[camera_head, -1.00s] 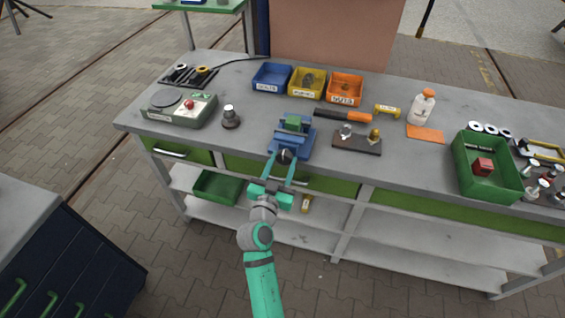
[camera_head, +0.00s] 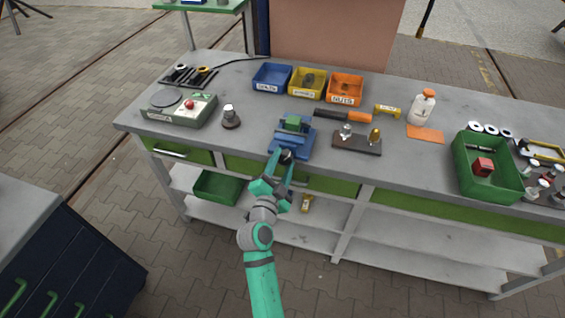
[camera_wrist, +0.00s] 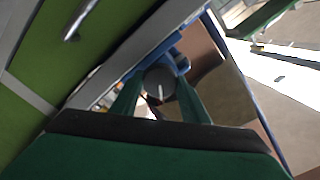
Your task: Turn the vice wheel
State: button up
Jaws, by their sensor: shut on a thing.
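The blue vice (camera_head: 293,138) stands at the front edge of the grey workbench, with a green block (camera_head: 294,123) in its jaws. Its dark round wheel (camera_head: 286,157) faces the front and lies between my fingertips. My gripper (camera_head: 283,160) is shut on the wheel from the front, with its fingers tilted. In the wrist view the wheel (camera_wrist: 160,84) shows as a dark disc with a pale line on it, between my two green fingers (camera_wrist: 158,98). The vice body is mostly hidden behind the wheel there.
Blue, yellow and orange bins (camera_head: 307,82) stand behind the vice. A dark block with fittings (camera_head: 357,143) and an orange-handled tool (camera_head: 343,115) lie to its right. A green drawer front (camera_wrist: 42,58) is close below my gripper.

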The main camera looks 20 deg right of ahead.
dwell(0.3)
jog(key=o, duration=1.1)
jog(key=shift+c, duration=0.2)
jog(key=shift+s, duration=0.1)
jog(key=v, duration=1)
jog(key=shift+s+a, duration=0.25)
